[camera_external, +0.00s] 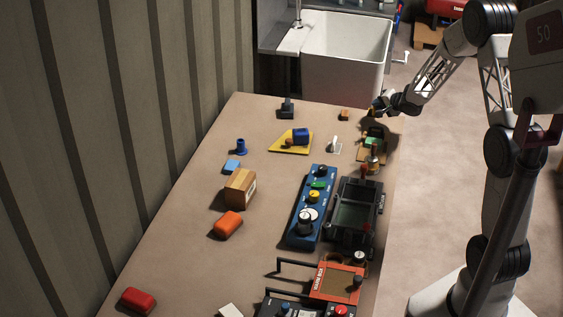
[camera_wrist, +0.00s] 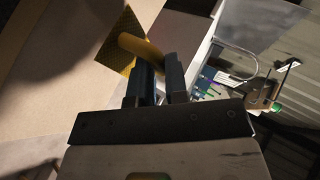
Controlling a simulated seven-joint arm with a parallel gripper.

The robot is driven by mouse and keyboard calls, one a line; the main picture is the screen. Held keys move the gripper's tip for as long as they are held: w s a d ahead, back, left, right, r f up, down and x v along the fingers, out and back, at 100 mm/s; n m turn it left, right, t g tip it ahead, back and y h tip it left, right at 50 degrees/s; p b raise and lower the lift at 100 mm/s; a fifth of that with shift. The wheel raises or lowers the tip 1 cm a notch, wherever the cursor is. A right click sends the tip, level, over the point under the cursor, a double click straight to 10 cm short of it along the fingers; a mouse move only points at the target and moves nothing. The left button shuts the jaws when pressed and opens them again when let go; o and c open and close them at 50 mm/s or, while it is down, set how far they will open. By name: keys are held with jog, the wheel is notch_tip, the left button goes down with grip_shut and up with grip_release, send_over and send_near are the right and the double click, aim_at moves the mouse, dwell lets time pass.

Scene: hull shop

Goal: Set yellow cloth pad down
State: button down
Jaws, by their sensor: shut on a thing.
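My gripper (camera_external: 378,107) is over the far right end of the workbench, low near its edge. The wrist view shows its two dark fingers (camera_wrist: 158,82) shut on a yellow thing, which I take to be the yellow cloth pad (camera_wrist: 143,47). A smooth, rounded yellow part runs between the fingertips. A darker, textured yellow sheet (camera_wrist: 118,42) shows just beyond it; I cannot tell whether they are joined. In the external view the held thing is too small and dark to make out.
A flat yellow mat (camera_external: 276,149) bearing a blue roll (camera_external: 301,136) lies left of my gripper. A green block (camera_external: 374,142) stands near the right edge. A white sink (camera_external: 344,50) is behind the bench.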

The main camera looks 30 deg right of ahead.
jog(key=shift+f, duration=1.9)
jog(key=c, duration=1.1)
grip_release()
jog(key=shift+f, duration=0.1)
jog(key=shift+s+d+r, duration=0.1)
jog(key=shift+s+r, duration=0.2)
jog(key=shift+r, duration=0.05)
jog(key=v, duration=1.1)
jog(key=shift+s, duration=0.15)
